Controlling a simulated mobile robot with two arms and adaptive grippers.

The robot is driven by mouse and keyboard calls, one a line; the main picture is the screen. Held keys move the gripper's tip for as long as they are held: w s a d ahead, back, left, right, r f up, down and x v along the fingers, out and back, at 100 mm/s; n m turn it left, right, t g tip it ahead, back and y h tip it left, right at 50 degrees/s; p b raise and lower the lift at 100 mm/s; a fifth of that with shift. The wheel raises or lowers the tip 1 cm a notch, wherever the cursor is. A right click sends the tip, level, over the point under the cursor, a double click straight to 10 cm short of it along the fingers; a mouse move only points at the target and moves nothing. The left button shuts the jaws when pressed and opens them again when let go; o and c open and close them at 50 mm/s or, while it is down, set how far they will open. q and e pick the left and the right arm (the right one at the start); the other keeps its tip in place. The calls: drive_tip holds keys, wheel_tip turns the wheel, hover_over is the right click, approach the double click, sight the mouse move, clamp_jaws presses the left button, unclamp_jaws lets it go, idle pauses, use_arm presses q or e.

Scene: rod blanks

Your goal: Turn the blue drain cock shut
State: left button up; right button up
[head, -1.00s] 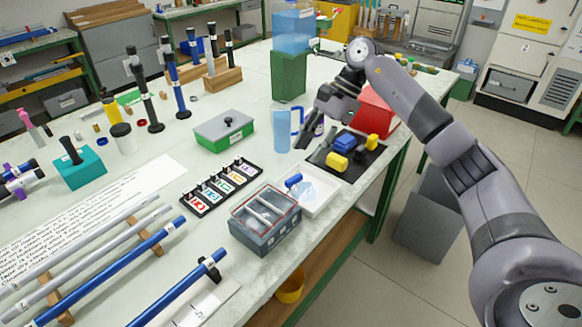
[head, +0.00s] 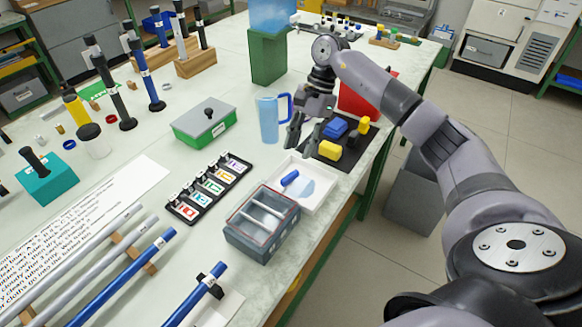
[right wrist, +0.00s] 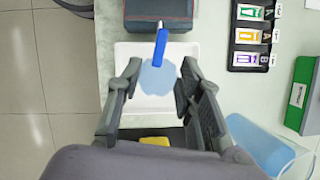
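The blue drain cock (head: 290,178) is a short blue lever at the tray-side end of a dark grey-blue box (head: 262,240). In the right wrist view the lever (right wrist: 160,47) points away from the box, slightly slanted, over a white tray (head: 318,203). A pale blue puddle (right wrist: 157,78) lies in the tray below it. My right gripper (head: 298,146) is beyond the tray in the head view. In the right wrist view my right gripper (right wrist: 161,72) is open and empty, its fingers spread to both sides of the puddle, with the lever ahead between them. My left gripper is not in view.
A blue jug (head: 268,118) stands close beside my right gripper. A black mat (head: 330,163) with yellow and blue blocks lies near it, with a red box (head: 358,100) behind. A labelled card rack (head: 207,190) and a green-and-grey box (head: 205,122) stand to the left.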

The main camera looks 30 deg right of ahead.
sight(290, 175)
drive_tip(key=p+x, duration=0.1)
drive_tip(key=x, duration=0.6)
drive_tip(key=shift+a+f, duration=0.25)
drive_tip(key=shift+f, duration=0.25)
drive_tip(key=c, duration=0.7)
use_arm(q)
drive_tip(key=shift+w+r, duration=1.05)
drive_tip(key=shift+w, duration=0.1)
use_arm(e)
clamp_jaws()
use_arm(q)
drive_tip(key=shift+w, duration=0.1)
